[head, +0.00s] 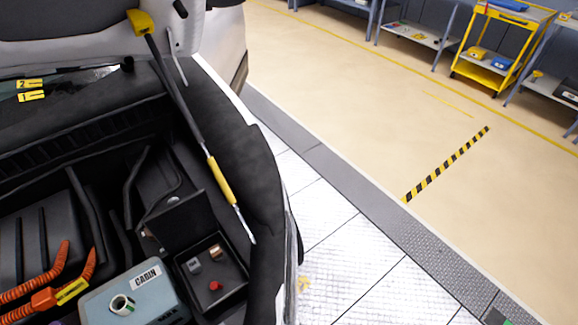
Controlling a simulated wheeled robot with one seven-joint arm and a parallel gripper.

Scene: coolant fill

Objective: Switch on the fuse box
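The fuse box (240,292) is an open black box in the engine bay, low and left of centre in the head view. Its dark lid (183,222) stands raised behind it. Inside are a grey labelled switch or block (195,266), a red knob or button (215,286) and a small brass-coloured part (215,252). The label is too small to read, and I cannot tell the switch's position. My gripper is not in view.
A blue-grey box marked CABIN (146,279) with an open round neck stands left of the fuse box. Orange hoses (50,285) lie farther left. A prop with a yellow sleeve (221,181) rises behind it. Open floor (350,110) lies right, with a yellow cart (495,50) beyond.

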